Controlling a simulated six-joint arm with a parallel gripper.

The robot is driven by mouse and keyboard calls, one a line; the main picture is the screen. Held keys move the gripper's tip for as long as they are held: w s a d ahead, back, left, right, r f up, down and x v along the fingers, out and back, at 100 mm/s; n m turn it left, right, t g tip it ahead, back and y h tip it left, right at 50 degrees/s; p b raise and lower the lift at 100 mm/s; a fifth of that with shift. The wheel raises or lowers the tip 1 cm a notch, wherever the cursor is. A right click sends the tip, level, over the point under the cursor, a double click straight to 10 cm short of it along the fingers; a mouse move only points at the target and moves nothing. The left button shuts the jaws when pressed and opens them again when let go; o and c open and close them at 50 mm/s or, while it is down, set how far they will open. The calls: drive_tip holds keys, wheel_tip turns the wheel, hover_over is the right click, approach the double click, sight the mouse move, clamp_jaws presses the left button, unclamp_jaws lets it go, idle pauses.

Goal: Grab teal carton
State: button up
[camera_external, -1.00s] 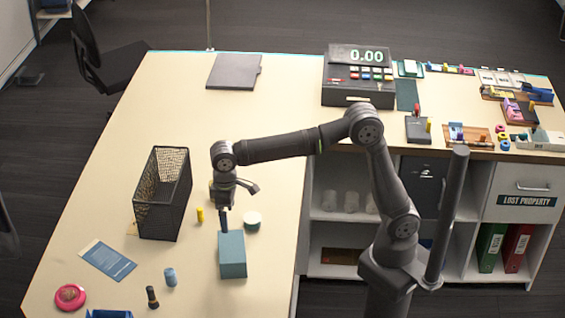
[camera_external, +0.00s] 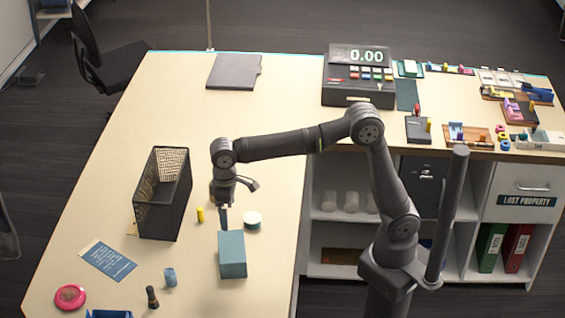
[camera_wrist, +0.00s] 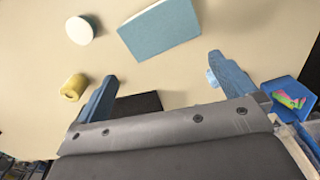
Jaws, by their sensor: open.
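The teal carton (camera_external: 232,255) stands on the cream table, toward its front right. It also shows at the top of the wrist view (camera_wrist: 160,29), beyond my fingertips. My gripper (camera_external: 223,214) points down just behind the carton in the external view. In the wrist view my gripper (camera_wrist: 168,75) is open and empty, its two blue fingers set wide apart. No contact between the fingers and the carton shows.
A black mesh basket (camera_external: 163,195) stands left of my gripper. A yellow cylinder (camera_external: 200,215) and a white-topped round tub (camera_external: 252,220) stand close by. A blue cylinder (camera_external: 170,277), a dark bottle (camera_external: 152,297) and a pink disc (camera_external: 70,297) are farther left and forward.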

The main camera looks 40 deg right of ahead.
sight(230, 248)
drive_tip(key=f+m, duration=0.5)
drive_tip(key=f+m+t, duration=0.1)
drive_tip(key=f+m, duration=0.4)
drive_tip(key=f+m+h, duration=0.1)
drive_tip(key=f+m, duration=0.3)
drive_tip(key=m, duration=0.1)
drive_tip(key=shift+s+a+f+m, duration=0.25)
drive_tip(key=shift+s+f+m, duration=0.05)
drive_tip(key=shift+f, duration=0.1)
drive_tip(key=shift+t, duration=0.3)
drive_tip(key=shift+w+d+f, duration=0.1)
drive_tip(key=shift+d+f, duration=0.05)
drive_tip(key=shift+f, duration=0.7)
drive_tip(key=shift+w+d+f, duration=0.15)
drive_tip(key=shift+d+f, duration=0.05)
drive_tip(key=shift+f, duration=0.65)
drive_tip(key=shift+w+d+f, duration=0.1)
drive_tip(key=shift+d+f, duration=0.05)
drive_tip(key=shift+f, duration=0.7)
drive_tip(key=c, duration=1.1)
drive_tip(key=shift+c, duration=0.2)
drive_tip(key=shift+r, duration=0.15)
